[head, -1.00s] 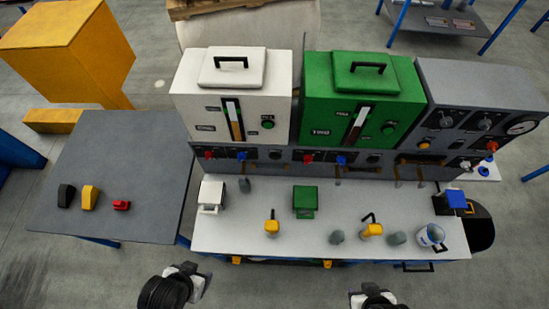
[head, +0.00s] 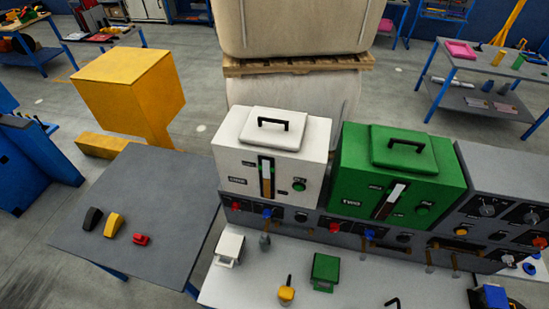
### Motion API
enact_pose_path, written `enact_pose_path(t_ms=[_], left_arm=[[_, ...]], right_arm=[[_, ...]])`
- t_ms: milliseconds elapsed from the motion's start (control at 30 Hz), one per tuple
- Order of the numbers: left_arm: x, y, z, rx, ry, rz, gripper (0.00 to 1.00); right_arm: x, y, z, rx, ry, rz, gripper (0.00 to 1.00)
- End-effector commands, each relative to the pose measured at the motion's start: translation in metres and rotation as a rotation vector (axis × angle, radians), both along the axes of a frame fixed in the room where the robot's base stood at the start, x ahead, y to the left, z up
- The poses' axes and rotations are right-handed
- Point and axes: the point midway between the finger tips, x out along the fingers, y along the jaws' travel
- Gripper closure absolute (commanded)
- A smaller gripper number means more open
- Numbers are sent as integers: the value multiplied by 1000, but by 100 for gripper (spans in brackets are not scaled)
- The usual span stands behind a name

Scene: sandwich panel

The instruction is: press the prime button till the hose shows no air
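A white tank (head: 272,155) and a green tank labelled TWO (head: 398,172) stand side by side on a grey control panel, each with a sight gauge and a round green button (head: 299,184). The green tank's button (head: 422,210) is at its lower right. Red (head: 334,226) and blue (head: 267,212) knobs sit on the panel below. A yellow button (head: 461,232) is on the grey panel at right. I cannot tell which button is the prime button. Brown pipe-like parts (head: 430,254) hang below the panel; no air can be made out. Neither gripper is in view.
The white worktop (head: 260,285) holds a white block (head: 229,247), a green block (head: 325,270) and a yellow-handled item (head: 286,294). A grey table (head: 150,205) at left carries black, yellow and red items. A yellow cabinet (head: 130,85) stands behind it.

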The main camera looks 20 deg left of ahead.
Motion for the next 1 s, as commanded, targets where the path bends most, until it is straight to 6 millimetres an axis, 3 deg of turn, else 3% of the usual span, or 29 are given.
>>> enact_pose_path(t_ms=[300,1000], left_arm=[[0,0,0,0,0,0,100],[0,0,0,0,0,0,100]], right_arm=[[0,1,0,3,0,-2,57],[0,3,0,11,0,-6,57]])
